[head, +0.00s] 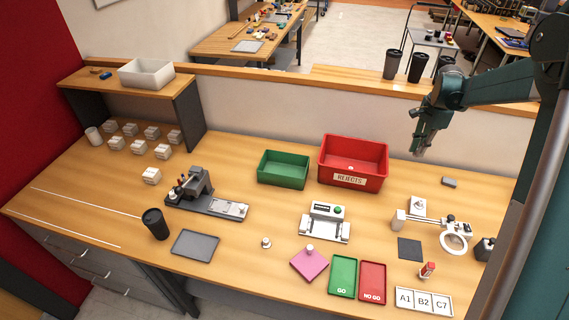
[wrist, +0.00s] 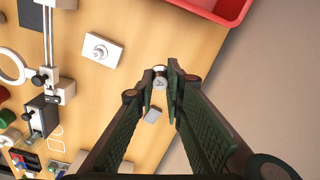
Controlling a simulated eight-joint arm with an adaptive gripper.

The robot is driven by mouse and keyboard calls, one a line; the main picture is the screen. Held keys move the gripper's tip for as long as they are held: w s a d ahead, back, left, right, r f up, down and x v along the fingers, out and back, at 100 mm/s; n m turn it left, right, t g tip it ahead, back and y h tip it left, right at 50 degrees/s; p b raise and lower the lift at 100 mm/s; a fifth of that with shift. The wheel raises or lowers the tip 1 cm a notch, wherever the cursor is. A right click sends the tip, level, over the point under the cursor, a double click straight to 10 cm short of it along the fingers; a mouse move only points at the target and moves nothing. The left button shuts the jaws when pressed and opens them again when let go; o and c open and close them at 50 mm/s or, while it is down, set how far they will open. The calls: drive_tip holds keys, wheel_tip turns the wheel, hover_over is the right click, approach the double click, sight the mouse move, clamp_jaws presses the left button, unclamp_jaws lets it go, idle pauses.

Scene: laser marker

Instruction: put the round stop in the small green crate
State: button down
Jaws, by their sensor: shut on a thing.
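My gripper (head: 418,152) is raised above the right part of the bench, to the right of the red rejects crate. In the wrist view my gripper (wrist: 161,88) is shut on a small pale grey round piece, which appears to be the round stop (wrist: 160,77). A dark mark shows on its face. The small green crate (head: 283,170) stands on the bench, left of the red crate and well to the left of my gripper. Its visible inside looks empty.
The red rejects crate (head: 352,161) stands between my gripper and the green crate; its corner shows in the wrist view (wrist: 228,10). A small grey block (head: 449,182) lies below my gripper. A magnifier stand (head: 453,242) is at the right. Cups (head: 391,64) stand on the back ledge.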

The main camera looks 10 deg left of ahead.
drive_tip(key=w+a, duration=0.1)
drive_tip(key=a, duration=1.6)
hover_over(284, 168)
drive_tip(key=s+d, duration=0.1)
drive_tip(key=s, duration=0.3)
wheel_tip(284, 168, down, 5)
drive_tip(key=shift+f+b, duration=0.1)
drive_tip(key=shift+b, duration=0.2)
drive_tip(key=shift+f, duration=3.15)
drive_tip(key=shift+f, duration=0.1)
drive_tip(key=shift+f, duration=1.75)
